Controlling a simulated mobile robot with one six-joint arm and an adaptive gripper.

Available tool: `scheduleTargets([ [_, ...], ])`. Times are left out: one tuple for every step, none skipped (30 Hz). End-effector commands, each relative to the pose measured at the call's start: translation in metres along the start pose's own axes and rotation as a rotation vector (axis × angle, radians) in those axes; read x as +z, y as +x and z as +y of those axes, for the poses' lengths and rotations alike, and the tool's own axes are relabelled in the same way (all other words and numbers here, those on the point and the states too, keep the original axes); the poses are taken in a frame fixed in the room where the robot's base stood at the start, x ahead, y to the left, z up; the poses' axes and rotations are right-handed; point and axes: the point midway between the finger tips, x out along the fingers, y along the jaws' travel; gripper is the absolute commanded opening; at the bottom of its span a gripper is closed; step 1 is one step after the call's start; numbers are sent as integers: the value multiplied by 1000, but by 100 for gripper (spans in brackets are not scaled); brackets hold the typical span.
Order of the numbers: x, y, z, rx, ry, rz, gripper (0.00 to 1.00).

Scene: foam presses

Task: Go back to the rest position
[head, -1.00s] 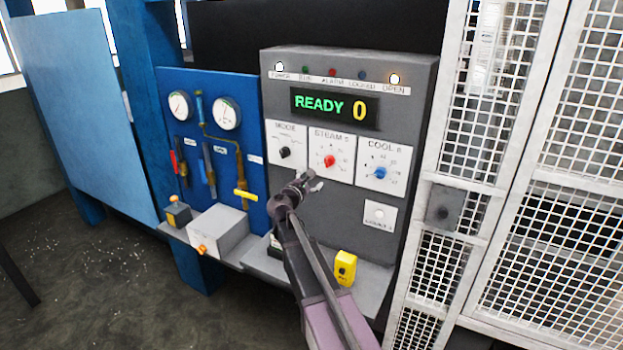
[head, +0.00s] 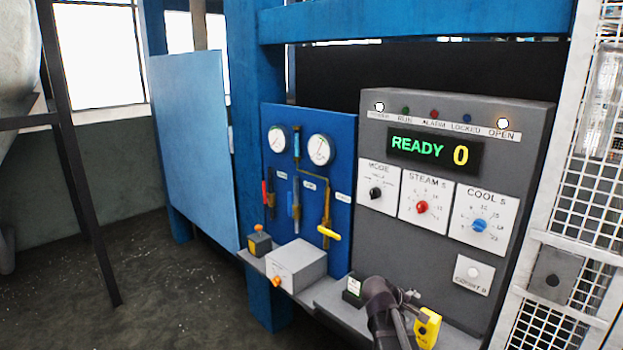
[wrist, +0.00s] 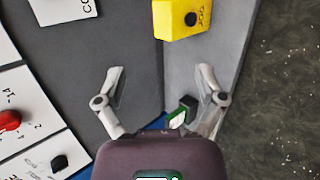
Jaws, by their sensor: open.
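My gripper (wrist: 160,85) shows in the wrist view with its two fingers spread apart and nothing between them. In the head view my gripper (head: 412,300) is low in front of the grey control panel (head: 400,240), just left of the yellow button box (head: 428,328). The yellow box also shows in the wrist view (wrist: 180,18), beyond the fingertips. The panel display (head: 433,150) reads READY 0. The white lamp at the left and the amber OPEN lamp are lit.
A blue panel (head: 285,170) with two gauges and a yellow-handled valve (head: 329,233) stands left of the controls. A grey box with an orange button (head: 297,266) sits on the ledge. White mesh fencing (head: 575,220) stands at the right. Open floor (head: 180,290) lies at the left.

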Motion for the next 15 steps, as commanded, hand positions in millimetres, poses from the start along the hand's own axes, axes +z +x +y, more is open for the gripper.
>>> scheduleTargets([
  [9, 3, -25, -62, 60, 1, 88],
  [12, 3, -37, -102, 98, 0, 88],
  [17, 3, -53, -156, 148, -2, 88],
  [20, 2, -65, -196, 185, -4, 88],
  [23, 1, -77, -237, 221, -8, 88],
  [26, -1, -92, -292, 268, -13, 88],
  [29, -2, -104, -332, 303, -18, 88],
  [32, -4, -115, -374, 336, -24, 88],
  [35, -8, -130, -429, 380, -33, 88],
  [37, -10, -142, -470, 411, -41, 88],
  [40, -13, -152, -511, 440, -49, 88],
  [42, -17, -166, -564, 478, -61, 88],
  [44, -21, -175, -601, 504, -71, 88],
  [46, -24, -184, -637, 529, -80, 88],
  [48, -29, -195, -682, 557, -93, 88],
])
